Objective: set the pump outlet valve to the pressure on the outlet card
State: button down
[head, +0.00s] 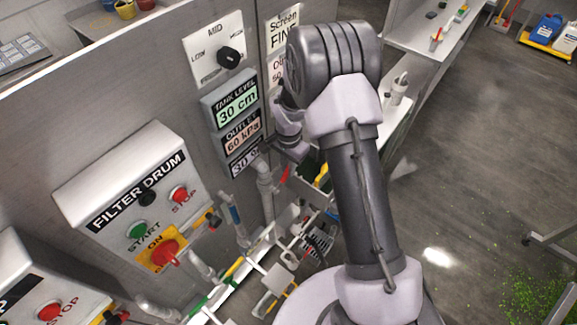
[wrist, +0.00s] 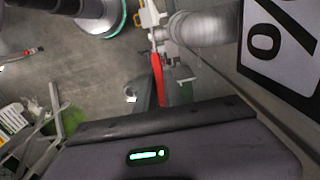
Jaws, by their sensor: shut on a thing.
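A red valve handle (wrist: 157,72) stands at a white fitting beside a silver pipe (wrist: 203,28) in the wrist view. My gripper (wrist: 160,98) is shut on the handle's near end; its fingertips are mostly hidden behind the gripper body. In the head view a small part of the red handle (head: 284,174) shows below my arm. The outlet display (head: 242,140) reads 60 kPa. A wall card (head: 274,75) is partly hidden by my arm; its lower red lettering begins with "O" and its number cannot be read in full.
The tank level display (head: 235,113) reads 30 cm. Pipes and small valves crowd the area below the displays. Open floor (head: 450,150) lies to the right.

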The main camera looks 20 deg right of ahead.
dwell(0.8)
jog(key=b, duration=0.2)
jog(key=a+h+b, duration=0.1)
jog(key=shift+s+f+t+b, duration=0.15)
jog(key=shift+t+b, duration=0.2)
jog(key=shift+t, duration=0.05)
jog(key=h+b, duration=0.1)
jog(key=b, duration=0.2)
jog(key=shift+s+a+r+t, duration=0.3)
jog(key=shift+s+t, duration=0.1)
jog(key=shift+s+a+r+b, duration=0.15)
jog(key=shift+r+b, duration=0.2)
jog(key=shift+b, duration=0.35)
jog(key=shift+r, duration=0.1)
jog(key=c, duration=1.4)
grip_release()
jog(key=shift+c, duration=0.2)
